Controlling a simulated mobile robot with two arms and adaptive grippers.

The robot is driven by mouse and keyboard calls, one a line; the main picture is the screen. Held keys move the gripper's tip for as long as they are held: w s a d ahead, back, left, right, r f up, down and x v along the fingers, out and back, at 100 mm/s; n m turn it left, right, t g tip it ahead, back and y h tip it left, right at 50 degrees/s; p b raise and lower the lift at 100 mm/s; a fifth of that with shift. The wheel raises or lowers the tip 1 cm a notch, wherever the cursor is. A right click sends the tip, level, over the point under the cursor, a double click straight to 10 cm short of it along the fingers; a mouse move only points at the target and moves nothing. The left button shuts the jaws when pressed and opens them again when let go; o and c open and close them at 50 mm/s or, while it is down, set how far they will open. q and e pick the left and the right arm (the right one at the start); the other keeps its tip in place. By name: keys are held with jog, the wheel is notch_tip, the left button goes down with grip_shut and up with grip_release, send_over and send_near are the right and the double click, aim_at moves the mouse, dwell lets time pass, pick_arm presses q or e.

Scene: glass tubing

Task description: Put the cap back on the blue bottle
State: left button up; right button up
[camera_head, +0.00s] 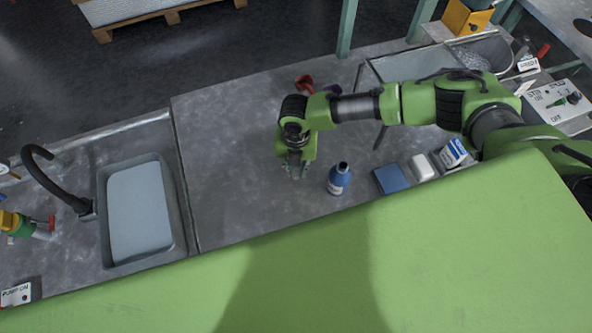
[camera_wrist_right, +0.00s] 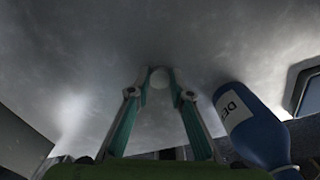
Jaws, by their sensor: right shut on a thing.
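The blue bottle (camera_head: 339,181) stands upright on the grey bench, with a dark, uncapped-looking neck. In the right wrist view the blue bottle (camera_wrist_right: 262,132) shows at the right with a white label. My right gripper (camera_head: 295,170) is just left of the bottle in the head view, apart from it, pointing down. In the wrist view my right gripper's fingertips (camera_wrist_right: 159,78) close around a small pale round piece, the cap (camera_wrist_right: 158,77). The cap is too small to make out in the head view. My left gripper is not in view.
Right of the bottle are a blue pad (camera_head: 391,178), a white block (camera_head: 421,168) and a blue-and-white box (camera_head: 453,152). Red items (camera_head: 304,83) lie behind my right arm. A sink (camera_head: 140,212) with a black tap is at left. The bench left of my gripper is clear.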

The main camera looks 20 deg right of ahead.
jog(key=shift+r, duration=0.65)
jog(key=s+a+r+b, duration=0.1)
jog(key=s+a+r, duration=0.5)
jog(key=s+r, duration=0.5)
jog(key=shift+s+r+b, duration=0.35)
jog(key=shift+s, duration=0.45)
